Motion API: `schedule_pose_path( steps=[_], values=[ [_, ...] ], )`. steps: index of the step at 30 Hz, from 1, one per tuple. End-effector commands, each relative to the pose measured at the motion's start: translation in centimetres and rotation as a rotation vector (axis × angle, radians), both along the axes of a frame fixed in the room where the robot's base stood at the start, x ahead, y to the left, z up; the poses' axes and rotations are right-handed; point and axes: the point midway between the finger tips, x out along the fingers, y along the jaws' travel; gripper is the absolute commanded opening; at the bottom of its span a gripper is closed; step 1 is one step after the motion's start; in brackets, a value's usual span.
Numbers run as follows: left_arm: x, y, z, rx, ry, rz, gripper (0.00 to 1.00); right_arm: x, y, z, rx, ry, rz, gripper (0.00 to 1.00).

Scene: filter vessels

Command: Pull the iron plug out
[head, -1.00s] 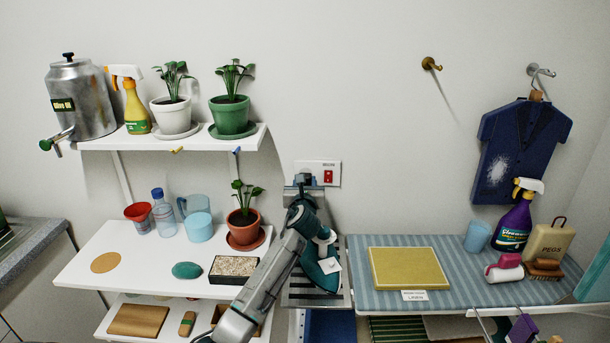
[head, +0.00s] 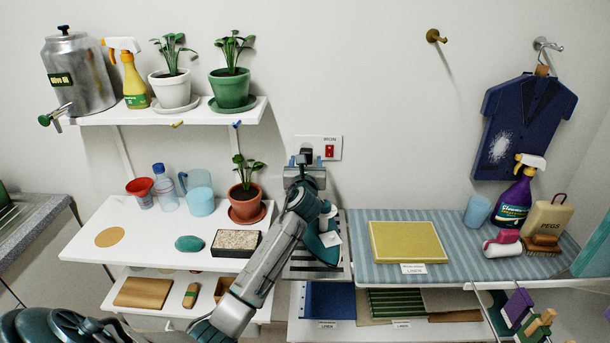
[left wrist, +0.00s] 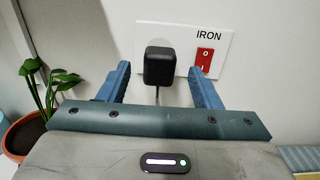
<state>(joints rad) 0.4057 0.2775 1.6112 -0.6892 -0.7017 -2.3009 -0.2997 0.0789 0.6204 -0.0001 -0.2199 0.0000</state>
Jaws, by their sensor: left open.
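The black iron plug (left wrist: 160,66) sits in the white wall socket plate marked IRON (left wrist: 217,39), with its cord hanging below. The plug also shows in the head view (head: 306,156), just beyond my left gripper. My left gripper (left wrist: 163,75) is open, with one blue finger on each side of the plug and a visible gap to each. The red switch (left wrist: 205,57) is right of the plug, close to the right finger. The teal iron (head: 322,246) stands on a striped metal rest, partly hidden by my left arm. My right gripper is not in view.
A potted plant (head: 245,191) stands left of the socket on the white shelf. The blue striped ironing board (head: 460,258) with a yellow pad (head: 407,242) is on the right. An upper shelf (head: 200,117) with pots is up and left. The wall around the socket is clear.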

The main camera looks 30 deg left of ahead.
Motion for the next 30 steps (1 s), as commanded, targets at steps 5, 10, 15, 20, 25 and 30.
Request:
schedule_pose_path(
  steps=[5,10,15,20,25,30],
  values=[
    [-3.2,-2.0,-0.3,-0.003,-0.002,-0.002,0.58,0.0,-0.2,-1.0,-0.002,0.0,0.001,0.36],
    [-5.7,-3.6,-0.3,-0.003,-0.001,-0.002,0.58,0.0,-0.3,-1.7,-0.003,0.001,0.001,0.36],
    [-7.1,-4.4,-0.1,-0.002,0.0,-0.001,0.58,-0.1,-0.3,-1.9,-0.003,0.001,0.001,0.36],
    [-7.4,-4.6,0.0,-0.001,-0.001,-0.001,0.58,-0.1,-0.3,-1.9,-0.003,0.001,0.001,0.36],
    [-7.4,-4.5,0.0,-0.001,0.0,0.0,0.58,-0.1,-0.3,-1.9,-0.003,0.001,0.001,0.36],
    [-7.4,-4.5,0.0,-0.001,0.0,0.0,0.58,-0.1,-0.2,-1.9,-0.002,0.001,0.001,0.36]
  ],
)
